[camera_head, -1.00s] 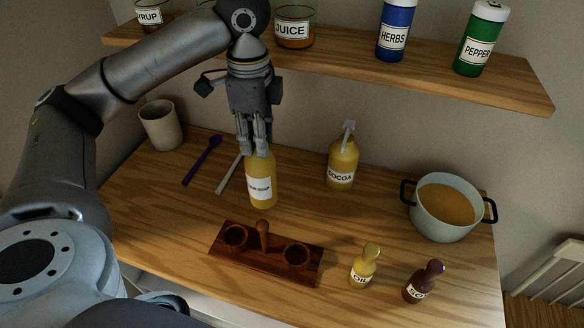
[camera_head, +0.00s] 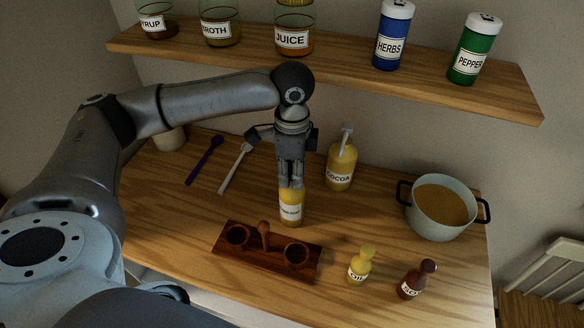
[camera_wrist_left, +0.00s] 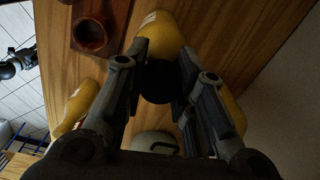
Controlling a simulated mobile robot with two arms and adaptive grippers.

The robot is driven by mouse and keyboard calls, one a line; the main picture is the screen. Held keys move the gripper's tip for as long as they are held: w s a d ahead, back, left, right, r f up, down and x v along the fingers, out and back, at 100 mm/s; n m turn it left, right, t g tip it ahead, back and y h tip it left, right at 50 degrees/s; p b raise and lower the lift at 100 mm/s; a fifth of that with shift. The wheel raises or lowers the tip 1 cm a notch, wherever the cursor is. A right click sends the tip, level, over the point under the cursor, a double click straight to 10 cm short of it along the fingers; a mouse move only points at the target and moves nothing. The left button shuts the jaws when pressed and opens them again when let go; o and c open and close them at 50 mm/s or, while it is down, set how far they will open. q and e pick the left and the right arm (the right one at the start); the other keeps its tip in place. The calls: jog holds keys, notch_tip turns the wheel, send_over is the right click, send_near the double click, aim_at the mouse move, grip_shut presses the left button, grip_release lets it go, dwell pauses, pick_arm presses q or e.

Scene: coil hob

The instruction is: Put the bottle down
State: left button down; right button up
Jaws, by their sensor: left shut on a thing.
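My left gripper (camera_head: 290,184) points down and is shut on the top of a yellow bottle (camera_head: 292,208) with a white label too small to read. The bottle is upright just behind the right end of a dark wooden rack (camera_head: 265,267). I cannot tell whether its base touches the counter. The left wrist view shows the bottle's yellow body (camera_wrist_left: 158,35) and dark top (camera_wrist_left: 158,82) between the fingers (camera_wrist_left: 155,72). The rack has two round holes and a peg between them; both holes look empty. My right gripper does not show clearly in any view.
A cocoa pump bottle (camera_head: 340,167) stands behind right of the held bottle. A pot (camera_head: 437,230) is at the right, with oil (camera_head: 359,268) and brown (camera_head: 414,284) bottles in front. Purple (camera_head: 204,161) and pale (camera_head: 234,170) utensils lie at left. A shelf (camera_head: 345,68) hangs above.

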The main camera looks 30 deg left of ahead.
pick_arm(q)
jog(key=c, duration=1.1)
grip_release()
jog(key=shift+c, duration=0.2)
